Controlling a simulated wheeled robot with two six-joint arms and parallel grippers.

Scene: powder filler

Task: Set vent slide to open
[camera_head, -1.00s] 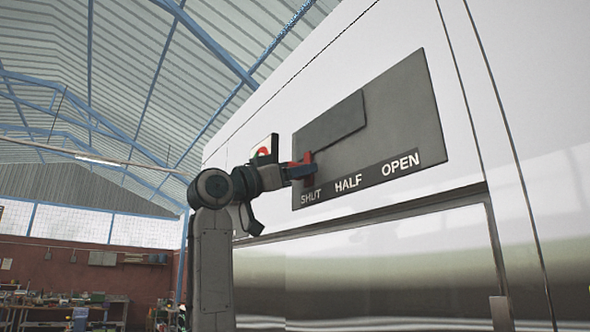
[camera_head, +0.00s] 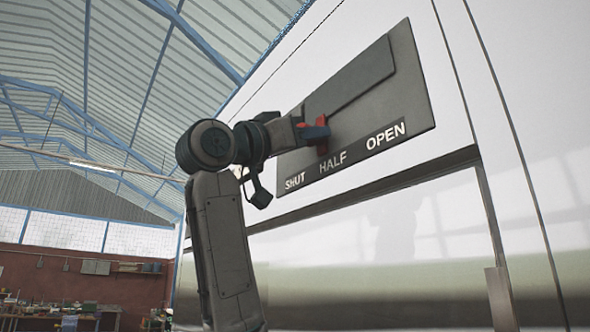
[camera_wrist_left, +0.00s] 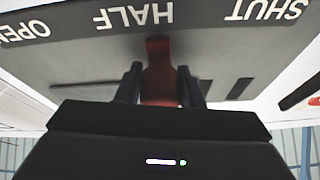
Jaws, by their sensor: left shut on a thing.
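The vent slide (camera_head: 352,76) is a grey plate on a darker grey panel (camera_head: 405,85) on the white machine wall. Its red handle (camera_head: 322,146) stands close to the H of the HALF label (camera_head: 333,162), between SHUT (camera_head: 295,181) and OPEN (camera_head: 386,138). My left gripper (camera_head: 314,132) is shut on the handle. In the left wrist view the red handle (camera_wrist_left: 158,68) sits between the two dark fingers (camera_wrist_left: 160,88), near the upside-down HALF label (camera_wrist_left: 134,16). Part of the slide is hidden behind my gripper. My right gripper is not in view.
A steel-framed window or door (camera_head: 400,245) lies below the panel. A red mark (camera_wrist_left: 300,95) shows at the right edge in the left wrist view. A cluttered workbench (camera_head: 65,310) stands far back at the left.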

